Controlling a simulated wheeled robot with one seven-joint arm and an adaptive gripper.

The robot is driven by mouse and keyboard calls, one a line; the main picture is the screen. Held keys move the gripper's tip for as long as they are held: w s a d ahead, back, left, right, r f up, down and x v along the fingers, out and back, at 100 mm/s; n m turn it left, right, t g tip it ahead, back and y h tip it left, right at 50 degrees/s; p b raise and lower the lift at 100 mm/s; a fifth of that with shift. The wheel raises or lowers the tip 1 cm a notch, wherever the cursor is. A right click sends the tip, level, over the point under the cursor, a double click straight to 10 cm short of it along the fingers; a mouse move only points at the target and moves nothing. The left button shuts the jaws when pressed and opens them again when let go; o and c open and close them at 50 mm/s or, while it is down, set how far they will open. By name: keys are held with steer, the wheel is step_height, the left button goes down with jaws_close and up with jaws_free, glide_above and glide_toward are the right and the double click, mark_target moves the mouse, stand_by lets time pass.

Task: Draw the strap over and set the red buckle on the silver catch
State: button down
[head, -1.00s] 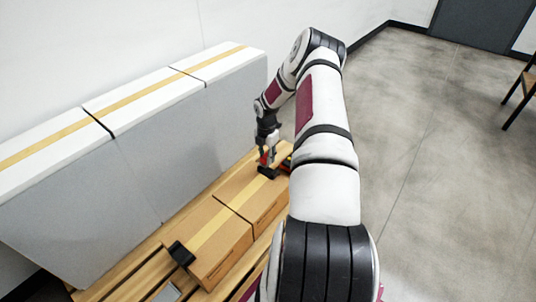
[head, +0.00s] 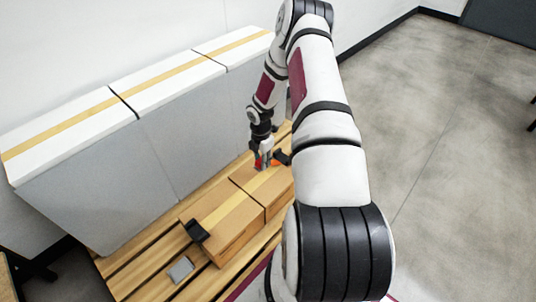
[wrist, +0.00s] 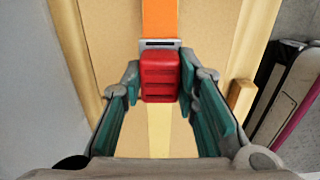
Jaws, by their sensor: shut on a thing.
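My gripper (head: 262,163) is over the far end of the cardboard boxes in the head view. In the wrist view my gripper (wrist: 160,88) is shut on the red buckle (wrist: 160,77), with a teal-padded finger on each side. The orange strap (wrist: 160,18) runs from the buckle's pale slotted end to the top of that view. A bit of the strap (head: 275,162) shows beside the gripper in the head view. A small silver-grey plate (head: 181,269), which looks like the catch, lies on the wooden slats at the near left.
Two cardboard boxes (head: 236,218) with yellow tape sit end to end on a slatted wooden pallet (head: 130,285). Black corner pieces sit at the near end (head: 196,231) and far end (head: 282,157). Tall grey-white blocks (head: 150,140) stand close on the left. Open floor lies right.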

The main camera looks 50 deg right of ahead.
steer(key=b, duration=0.4)
glide_above(181, 269)
step_height(181, 269, down, 20)
steer(key=b, duration=0.9)
steer(key=shift+a, duration=0.15)
steer(key=shift+f, duration=0.65)
stand_by(0.8)
steer(key=shift+f, duration=0.4)
stand_by(1.9)
